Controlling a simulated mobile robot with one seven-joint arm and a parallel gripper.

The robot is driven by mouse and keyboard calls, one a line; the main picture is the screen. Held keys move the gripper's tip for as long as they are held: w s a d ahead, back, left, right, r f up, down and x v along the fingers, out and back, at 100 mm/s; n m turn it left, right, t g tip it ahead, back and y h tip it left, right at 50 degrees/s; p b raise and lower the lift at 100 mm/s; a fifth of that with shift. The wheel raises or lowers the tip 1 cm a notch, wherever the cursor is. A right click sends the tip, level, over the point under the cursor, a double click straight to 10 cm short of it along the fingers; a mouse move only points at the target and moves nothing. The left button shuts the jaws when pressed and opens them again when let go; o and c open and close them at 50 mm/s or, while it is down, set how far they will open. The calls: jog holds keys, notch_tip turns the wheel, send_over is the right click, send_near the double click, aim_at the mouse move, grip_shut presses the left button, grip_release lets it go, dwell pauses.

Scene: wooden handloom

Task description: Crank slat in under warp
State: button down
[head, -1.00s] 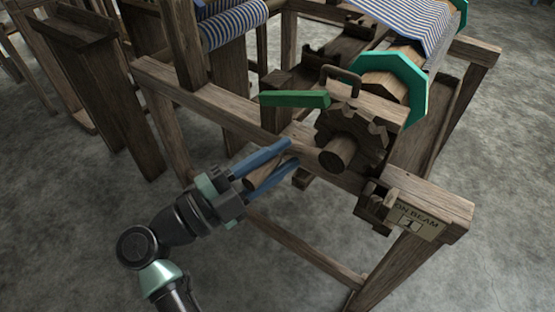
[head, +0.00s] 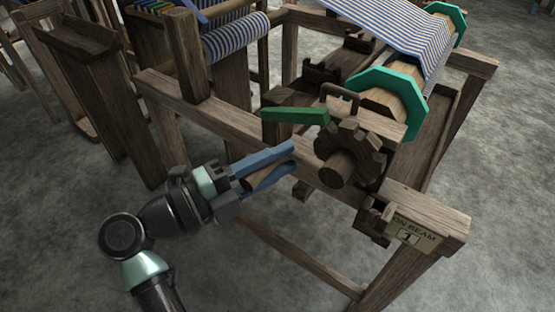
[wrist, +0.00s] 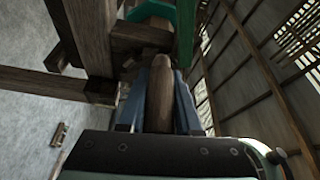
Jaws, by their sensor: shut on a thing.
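My gripper (head: 290,158), with blue fingers, is shut on a brown wooden handle (head: 262,178) in front of the toothed wooden wheel (head: 352,155). In the wrist view the rounded handle (wrist: 160,95) lies between the two fingers. How the handle joins the wheel is hidden. The blue-and-white striped warp (head: 402,35) runs over the wooden beam (head: 392,100) between teal octagonal flanges (head: 388,88). I cannot make out a separate slat at the beam.
A green bar (head: 295,115) sticks out left just above my fingers. The loom's side rail (head: 205,108) runs behind my gripper. Grey floor (head: 255,270) is open in front.

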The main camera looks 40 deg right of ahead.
jog(key=shift+w+r, duration=0.1)
jog(key=shift+r, duration=0.35)
jog(key=c, duration=0.8)
grip_release()
jog(key=shift+o, duration=1)
jog(key=shift+f, duration=0.15)
jog(key=a+p, duration=0.2)
jog(key=a, duration=1.1)
jog(key=shift+w+f, duration=0.35)
jog(key=shift+w, duration=0.05)
jog(key=shift+d, duration=0.1)
